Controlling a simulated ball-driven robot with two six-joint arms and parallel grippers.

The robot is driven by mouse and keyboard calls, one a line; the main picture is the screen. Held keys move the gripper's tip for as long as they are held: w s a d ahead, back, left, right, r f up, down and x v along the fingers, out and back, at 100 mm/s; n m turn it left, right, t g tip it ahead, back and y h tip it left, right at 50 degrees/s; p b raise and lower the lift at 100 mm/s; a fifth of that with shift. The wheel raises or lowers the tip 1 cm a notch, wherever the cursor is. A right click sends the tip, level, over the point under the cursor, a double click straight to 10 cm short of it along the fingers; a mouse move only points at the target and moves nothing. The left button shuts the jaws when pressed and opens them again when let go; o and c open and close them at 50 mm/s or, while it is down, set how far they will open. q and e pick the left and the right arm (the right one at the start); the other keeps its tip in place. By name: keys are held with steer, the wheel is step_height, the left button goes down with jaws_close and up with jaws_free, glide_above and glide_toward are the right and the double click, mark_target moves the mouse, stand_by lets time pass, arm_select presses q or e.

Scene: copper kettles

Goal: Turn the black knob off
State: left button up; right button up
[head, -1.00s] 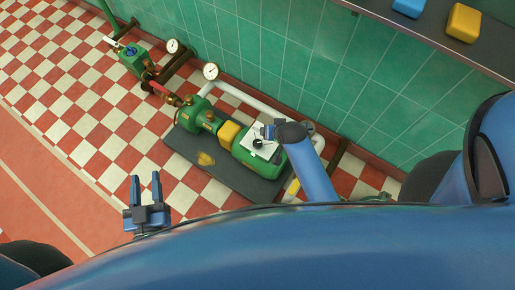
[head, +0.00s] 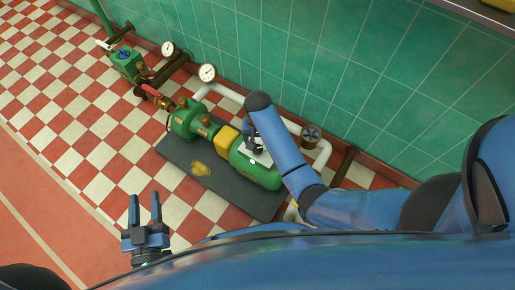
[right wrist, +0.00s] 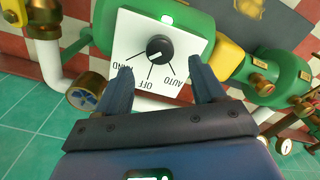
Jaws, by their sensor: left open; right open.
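The black knob (right wrist: 159,49) is on a white panel (right wrist: 137,36) marked HAND, OFF and AUTO, in the right wrist view. Its short white mark appears to slant toward the HAND side. The panel sits on a green motor (head: 262,174), and it shows partly behind my right arm in the head view. My right gripper (right wrist: 160,70) is open, its fingers apart on either side of the panel's lower part, not touching the knob. It is mostly hidden by its arm in the head view. My left gripper (head: 145,200) is open and empty above the floor, left of the pump base.
A yellow coupling cover (head: 226,138) and a green pump (head: 184,122) stand beside the motor on a dark base (head: 225,185). White pipe (head: 230,94), a gauge (head: 208,72) and a handwheel (head: 310,134) are behind. Checkered floor at the left is clear.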

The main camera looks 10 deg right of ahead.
mark_target(257, 148)
step_height(257, 148, down, 6)
steer(key=b, duration=0.2)
steer(key=shift+f+b, duration=0.1)
steer(key=shift+b, duration=0.2)
